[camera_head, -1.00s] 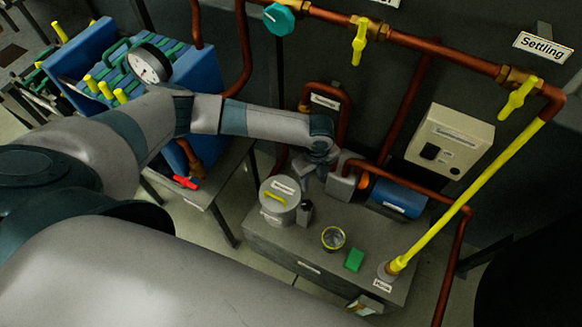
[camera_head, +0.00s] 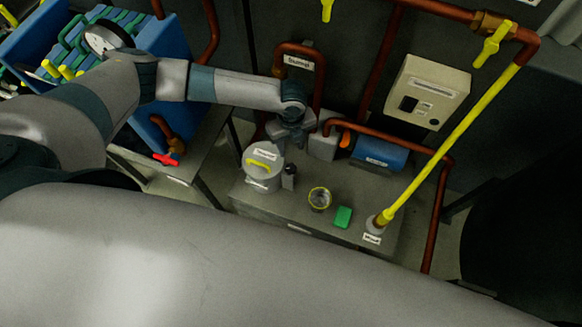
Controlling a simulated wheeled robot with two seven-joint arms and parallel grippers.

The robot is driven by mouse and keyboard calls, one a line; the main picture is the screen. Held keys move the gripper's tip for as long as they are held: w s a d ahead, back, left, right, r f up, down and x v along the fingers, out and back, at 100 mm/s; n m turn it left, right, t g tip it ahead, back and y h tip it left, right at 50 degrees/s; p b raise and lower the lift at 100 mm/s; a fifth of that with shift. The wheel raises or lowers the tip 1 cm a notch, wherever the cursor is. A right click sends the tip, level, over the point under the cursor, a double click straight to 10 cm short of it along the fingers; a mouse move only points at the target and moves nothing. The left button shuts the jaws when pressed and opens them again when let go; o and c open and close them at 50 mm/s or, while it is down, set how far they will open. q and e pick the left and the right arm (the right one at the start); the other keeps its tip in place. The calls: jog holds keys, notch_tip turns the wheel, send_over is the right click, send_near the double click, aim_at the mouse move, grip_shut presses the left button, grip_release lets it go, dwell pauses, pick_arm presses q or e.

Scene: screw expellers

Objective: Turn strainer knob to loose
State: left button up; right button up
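A short grey cylinder (camera_head: 264,183) stands on the low grey bench. Its round lid carries a curved yellow handle (camera_head: 263,162) and small labels too blurred to read surely, so I cannot tell whether it is the strainer. A small dark upright part (camera_head: 289,174) sits against its right side. My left gripper (camera_head: 288,143) points down just behind and to the right of the lid, apparently apart from it. Its fingers are small and dark, so I cannot tell whether they are open. My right gripper is not in view.
On the bench (camera_head: 299,229) stand a round yellow-rimmed glass (camera_head: 320,199), a green block (camera_head: 343,217) and a yellow pipe (camera_head: 450,145). A blue motor-like cylinder (camera_head: 379,153) and copper pipes lie behind. A beige box (camera_head: 428,92) hangs on the wall. A red-handled valve (camera_head: 166,160) is at left.

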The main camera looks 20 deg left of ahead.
pick_arm(q)
jog(key=b, duration=0.9)
send_over(291, 169)
notch_tip(291, 169, down, 11)
jog(key=shift+r, duration=0.1)
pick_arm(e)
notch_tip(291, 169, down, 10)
pick_arm(q)
notch_tip(291, 169, down, 3)
jog(key=b, duration=0.3)
jog(key=shift+r, duration=0.1)
notch_tip(291, 169, down, 2)
jog(key=shift+f+b, duration=0.1)
jog(key=shift+b, duration=0.9)
jog(key=shift+f, duration=0.1)
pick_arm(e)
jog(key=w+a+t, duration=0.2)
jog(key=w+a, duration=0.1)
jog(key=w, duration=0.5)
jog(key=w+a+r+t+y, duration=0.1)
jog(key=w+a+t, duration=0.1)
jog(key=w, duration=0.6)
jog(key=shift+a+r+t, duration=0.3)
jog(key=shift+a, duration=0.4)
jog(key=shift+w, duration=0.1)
pick_arm(q)
jog(key=c, duration=0.8)
